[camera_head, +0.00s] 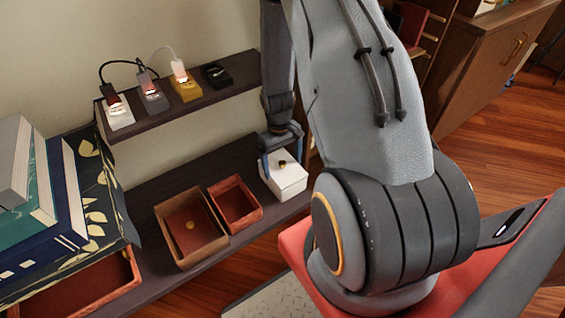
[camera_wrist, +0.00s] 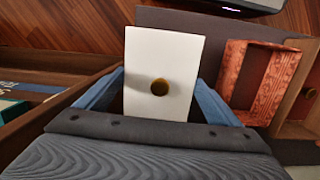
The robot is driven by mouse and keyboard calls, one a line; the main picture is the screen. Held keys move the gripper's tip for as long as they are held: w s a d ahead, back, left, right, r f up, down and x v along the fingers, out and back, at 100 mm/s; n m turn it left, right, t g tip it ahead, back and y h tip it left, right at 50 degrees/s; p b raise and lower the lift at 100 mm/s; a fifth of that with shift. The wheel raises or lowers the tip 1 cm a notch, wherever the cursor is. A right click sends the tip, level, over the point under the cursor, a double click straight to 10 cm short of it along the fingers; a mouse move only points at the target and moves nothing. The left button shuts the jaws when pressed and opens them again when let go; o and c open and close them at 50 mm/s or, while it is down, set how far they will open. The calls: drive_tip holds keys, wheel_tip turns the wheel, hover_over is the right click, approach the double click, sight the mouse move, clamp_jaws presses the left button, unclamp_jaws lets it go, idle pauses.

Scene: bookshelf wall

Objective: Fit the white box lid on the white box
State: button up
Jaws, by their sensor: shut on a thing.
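The white box (camera_head: 288,188) stands at the right end of the lower dark shelf. The white box lid (camera_head: 272,158), a pale panel with a round brass knob, is at the top of the box. I cannot tell whether it is fully seated. In the wrist view the lid (camera_wrist: 165,52) lies between the two blue fingers and hides the box below. My gripper (camera_head: 284,160) is shut on the lid, with one blue finger at its left side; the wrist view also shows the gripper (camera_wrist: 158,90). The other finger is partly hidden in the head view.
A larger open brown-red box (camera_head: 163,222) with a brass knob inside and a smaller open red box (camera_head: 255,214) stand left of the white box. Several small lit devices sit on the upper shelf (camera_head: 225,90). Books (camera_head: 70,200) are stacked at far left.

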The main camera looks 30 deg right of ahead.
sight(281, 161)
drive_tip(key=shift+f, duration=0.45)
drive_tip(key=o, duration=1)
drive_tip(key=shift+w+r, duration=0.2)
drive_tip(key=shift+r, duration=1.75)
drive_tip(key=shift+w+r, duration=0.15)
drive_tip(key=shift+r, duration=1.8)
drive_tip(key=shift+t, duration=0.6)
drive_tip(key=s+a+r+p, duration=0.3)
drive_tip(key=s+a+r, duration=0.2)
drive_tip(key=r, duration=0.5)
drive_tip(key=s+a+r+p, duration=0.4)
drive_tip(key=s+a+r, duration=0.1)
drive_tip(key=r, duration=0.6)
drive_tip(key=s+a+r+p, duration=0.3)
drive_tip(key=s+a+r, duration=0.2)
drive_tip(key=r, duration=0.6)
drive_tip(key=shift+s+a+r+p, duration=0.1)
drive_tip(key=shift+s+r+p, duration=0.15)
drive_tip(key=shift+s, duration=0.2)
